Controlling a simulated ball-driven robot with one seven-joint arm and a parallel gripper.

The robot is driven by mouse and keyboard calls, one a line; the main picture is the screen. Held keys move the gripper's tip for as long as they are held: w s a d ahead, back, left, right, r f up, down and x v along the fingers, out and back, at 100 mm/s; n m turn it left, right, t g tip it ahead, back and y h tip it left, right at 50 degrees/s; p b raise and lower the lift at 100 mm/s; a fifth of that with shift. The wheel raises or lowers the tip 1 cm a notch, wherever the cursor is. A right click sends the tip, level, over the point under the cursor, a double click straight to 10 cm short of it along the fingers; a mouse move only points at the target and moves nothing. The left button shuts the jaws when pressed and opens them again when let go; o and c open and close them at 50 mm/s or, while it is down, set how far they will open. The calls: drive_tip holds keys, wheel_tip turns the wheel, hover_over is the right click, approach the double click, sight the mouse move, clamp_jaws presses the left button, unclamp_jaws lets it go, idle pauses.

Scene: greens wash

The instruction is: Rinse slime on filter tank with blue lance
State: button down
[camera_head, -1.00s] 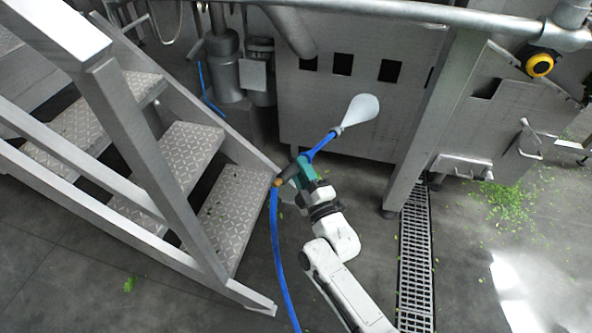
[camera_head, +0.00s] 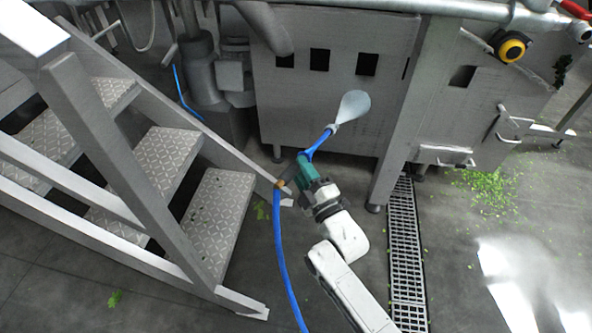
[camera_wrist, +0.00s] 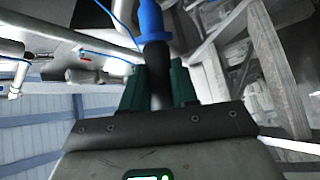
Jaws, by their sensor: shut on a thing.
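My gripper (camera_head: 304,172) is shut on the blue lance (camera_head: 318,143), and a pale spray cone fans from the lance's tip up and to the right. In the wrist view the lance (camera_wrist: 151,22) rises from between the teal fingers of my gripper (camera_wrist: 158,88). A blue hose (camera_head: 281,250) hangs from the lance's rear end to the floor. The grey filter tank (camera_head: 290,105) with square openings stands behind the spray. The spray overlaps the tank's front in the picture; whether it hits the tank I cannot tell. I make out no slime on the tank.
Metal stairs with a railing (camera_head: 85,140) stand close on the left. A tank leg (camera_head: 405,110) and a floor drain grate (camera_head: 403,250) are to the right. Green scraps (camera_head: 487,190) lie on the floor at the right. Floor around the drain is open.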

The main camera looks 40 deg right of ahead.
drive_tip(key=s+d, duration=0.8)
drive_tip(key=s, duration=0.2)
idle(2.0)
drive_tip(key=shift+s, duration=0.1)
idle(0.6)
drive_tip(key=c, duration=1.5)
unclamp_jaws()
drive_tip(key=shift+c, duration=0.6)
